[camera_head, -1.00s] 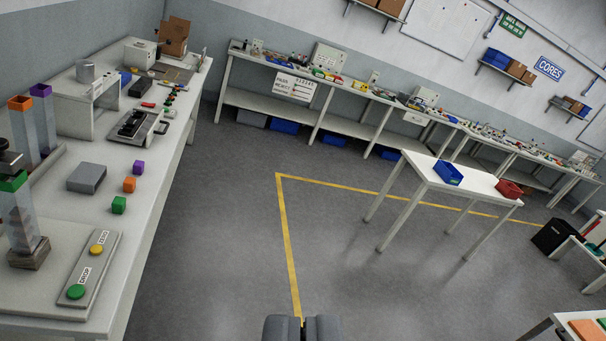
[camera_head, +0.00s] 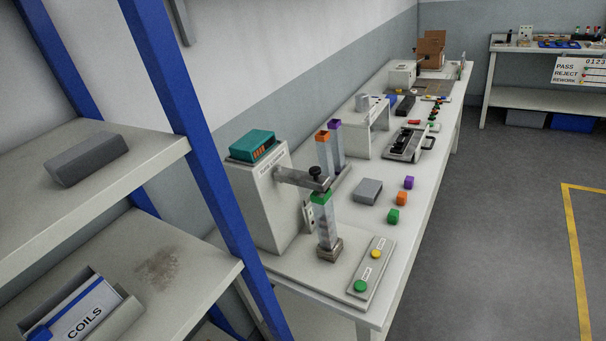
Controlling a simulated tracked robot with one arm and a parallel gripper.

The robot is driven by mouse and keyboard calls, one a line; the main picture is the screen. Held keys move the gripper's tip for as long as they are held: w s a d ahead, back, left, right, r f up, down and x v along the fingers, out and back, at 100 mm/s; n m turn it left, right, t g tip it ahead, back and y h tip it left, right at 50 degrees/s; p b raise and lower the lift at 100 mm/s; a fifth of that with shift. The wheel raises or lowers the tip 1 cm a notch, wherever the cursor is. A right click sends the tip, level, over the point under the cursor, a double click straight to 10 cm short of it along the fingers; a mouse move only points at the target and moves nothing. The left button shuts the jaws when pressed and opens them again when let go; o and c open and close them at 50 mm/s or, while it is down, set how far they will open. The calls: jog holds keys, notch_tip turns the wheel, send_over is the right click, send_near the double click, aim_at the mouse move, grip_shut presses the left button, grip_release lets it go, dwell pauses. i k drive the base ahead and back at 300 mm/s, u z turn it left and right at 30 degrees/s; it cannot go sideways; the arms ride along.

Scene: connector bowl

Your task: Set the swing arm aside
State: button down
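The swing arm (camera_head: 298,178) is a grey bar that reaches out to the right from a pale box-shaped machine (camera_head: 272,205) on the left workbench. A black knob (camera_head: 315,172) stands on its outer end. That end lies over the green-topped clear square column (camera_head: 324,222), which stands upright on a brown base. I cannot tell whether arm and column touch. My gripper is not in the current view.
A blue-post shelf (camera_head: 190,120) stands close on the left. A panel with green and yellow buttons (camera_head: 371,268) lies before the column. The floor (camera_head: 490,230) to the right is clear.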

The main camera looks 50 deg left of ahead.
aim_at(312, 180)
jog(key=u, duration=0.5)
jog(key=k, duration=1.25)
jog(key=z, duration=0.05)
jog(key=i, duration=2)
jog(key=u, duration=0.4)
